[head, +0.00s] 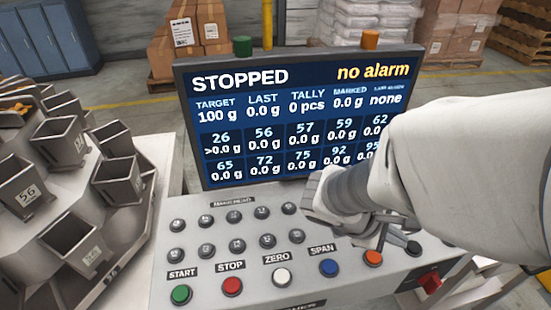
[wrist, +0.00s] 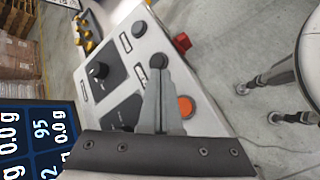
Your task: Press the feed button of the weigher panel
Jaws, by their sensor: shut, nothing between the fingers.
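The weigher panel (head: 215,290) is a light grey sloped console below a screen (head: 290,85) reading STOPPED and no alarm. Its front row has labelled START, STOP, ZERO and SPAN buttons, then an orange button (head: 374,258) and a black button (head: 413,248). I cannot read a feed label; my arm hides part of the panel. My gripper (head: 382,238) is shut and empty over the right part of the panel. In the wrist view its fingertips (wrist: 160,75) overlap the edge of a black button (wrist: 158,61), with the orange button (wrist: 185,106) beside them. Contact cannot be told.
A weigher with several metal buckets (head: 115,180) stands at the left. A red switch (head: 430,283) sticks out at the panel's right; it also shows in the wrist view (wrist: 182,42). A black rotary knob (wrist: 98,71) is near the fingers. Boxes and pallets stand behind.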

